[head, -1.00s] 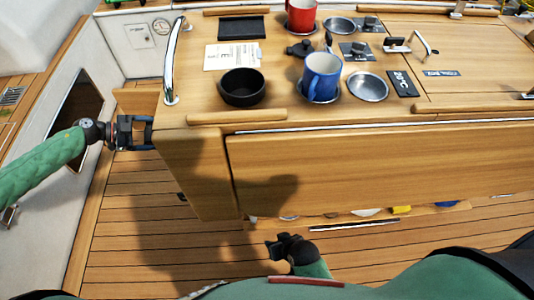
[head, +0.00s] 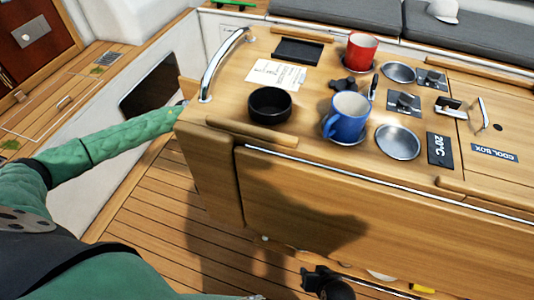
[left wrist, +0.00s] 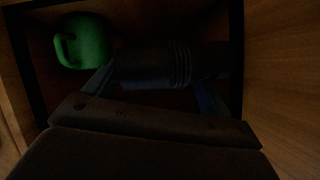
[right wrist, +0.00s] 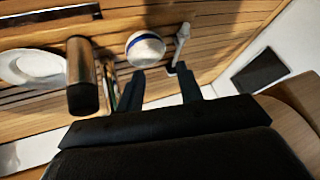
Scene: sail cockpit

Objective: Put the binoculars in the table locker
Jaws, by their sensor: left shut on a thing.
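My left gripper (left wrist: 155,95) is inside a dark wooden compartment, which appears to be the table locker (left wrist: 280,75). It is shut on a dark ribbed cylindrical body, apparently the binoculars (left wrist: 180,62); shadow hides much of their shape. In the head view my left arm reaches to the left end of the table, and that gripper is hidden there. My right gripper (head: 325,283) is low in front of the table. In the right wrist view its fingers (right wrist: 160,88) are apart with nothing held between them.
A green container (left wrist: 82,42) stands in the compartment's far left. The cockpit table (head: 225,120) carries a black bowl (head: 270,105), a blue mug (head: 346,117) and a red mug (head: 361,52). A metal rail (head: 222,65) rises at its left end. The right wrist view shows a white blue-banded object (right wrist: 145,48).

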